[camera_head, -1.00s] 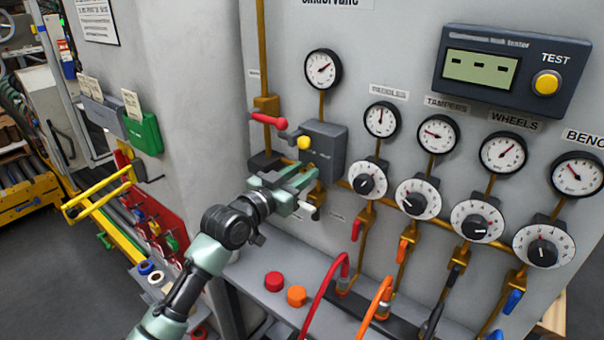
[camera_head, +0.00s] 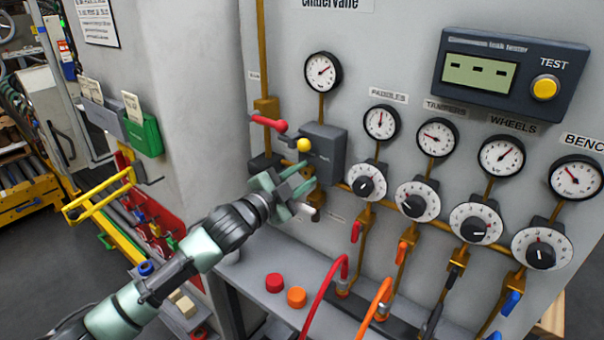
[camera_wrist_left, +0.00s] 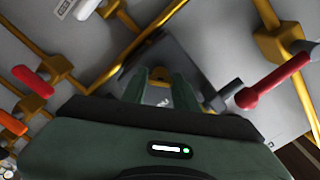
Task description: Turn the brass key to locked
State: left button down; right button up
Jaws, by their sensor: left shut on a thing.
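My left gripper (camera_head: 304,186) is at the lower left of the dark grey box (camera_head: 326,148) on the panel. In the left wrist view its two green fingers (camera_wrist_left: 161,90) point at that box, with a small gap between them. I cannot make out which way the key points. My right gripper is not in view.
A red-handled lever (camera_head: 268,123) and a yellow knob (camera_head: 304,145) sit close above the gripper. A white-tipped handle (camera_head: 315,213) is just below it. Brass pipes, dials and gauges fill the panel to the right. Red (camera_head: 274,282) and orange (camera_head: 297,297) buttons are on the ledge below.

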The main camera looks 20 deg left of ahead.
pick_arm(q)
jog(key=m+p, duration=0.1)
jog(key=m, duration=0.3)
jog(key=shift+m, duration=0.3)
jog(key=shift+f+m+p, duration=0.1)
jog(key=shift+m+p, duration=0.35)
jog(key=shift+m, duration=0.95)
jog(key=c, duration=1.1)
grip_release()
jog(key=shift+s, duration=0.1)
jog(key=b+v, duration=0.2)
jog(key=v, duration=0.5)
jog(key=shift+s+a+b, duration=0.1)
jog(key=shift+s+b, duration=0.2)
